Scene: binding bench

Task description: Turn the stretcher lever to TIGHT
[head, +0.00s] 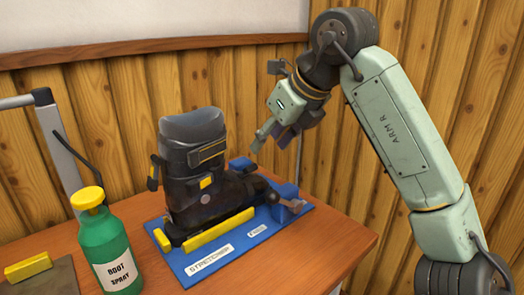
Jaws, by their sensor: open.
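The boot stretcher is a blue base (278,232) on the bench, with a label reading roughly "STRETCHER" along its front edge. A black ski boot (210,195) stands upright on it, toe to the right. At the toe end are blue blocks (287,190) and a small greyish-brown bar (291,205), which may be the lever; its setting is too small to read. A smaller white label (256,232) beside it is unreadable. My gripper (268,143) is open and empty, above and behind the toe end, pointing down and left, apart from the stretcher.
A green spray bottle (107,243) with a yellow cap stands at front left. A yellow block (28,267) lies on a dark mat at the left edge. A grey metal frame (58,140) rises behind the bottle. The bench (335,240) is clear right of the stretcher. A plank wall stands behind.

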